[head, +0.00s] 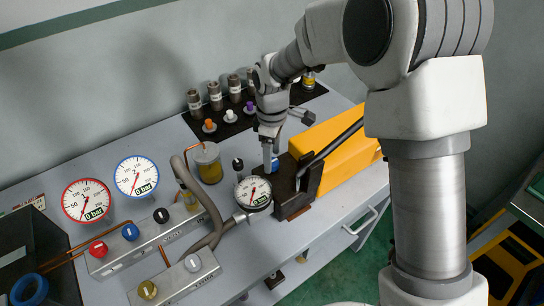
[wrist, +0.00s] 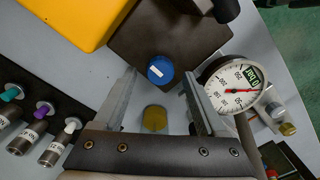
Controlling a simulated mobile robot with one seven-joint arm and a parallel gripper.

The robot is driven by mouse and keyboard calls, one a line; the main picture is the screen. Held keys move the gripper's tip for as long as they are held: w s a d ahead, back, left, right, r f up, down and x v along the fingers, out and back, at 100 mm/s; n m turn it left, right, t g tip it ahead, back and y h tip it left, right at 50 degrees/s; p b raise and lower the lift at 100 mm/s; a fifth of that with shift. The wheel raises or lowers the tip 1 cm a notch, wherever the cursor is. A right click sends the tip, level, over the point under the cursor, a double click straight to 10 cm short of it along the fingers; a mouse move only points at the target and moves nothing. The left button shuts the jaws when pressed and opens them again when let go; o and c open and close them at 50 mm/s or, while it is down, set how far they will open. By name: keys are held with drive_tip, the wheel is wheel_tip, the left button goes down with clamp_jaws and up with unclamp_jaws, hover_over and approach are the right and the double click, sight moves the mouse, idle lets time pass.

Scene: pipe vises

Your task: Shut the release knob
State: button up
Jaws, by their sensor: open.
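A round blue knob (wrist: 160,70) with a small white mark sits at the dark block beside the yellow body. No readable label confirms which knob is the release knob. My gripper (wrist: 159,82) is open, and in the wrist view its two fingers lie either side of the blue knob, with gaps showing between. In the head view my gripper (head: 268,166) points down over the block, and its fingers partly cover the blue knob (head: 275,163). Whether the fingertips are level with the knob I cannot tell.
A white dial gauge (head: 253,193) stands close beside my gripper. The yellow body (head: 325,150) lies to its right. An amber jar (head: 208,165) and a manifold (head: 145,245) with red, blue and black knobs are left. Several grey cylinders (head: 215,96) stand behind.

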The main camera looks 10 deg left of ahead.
drive_tip(key=shift+f, duration=0.55)
clamp_jaws()
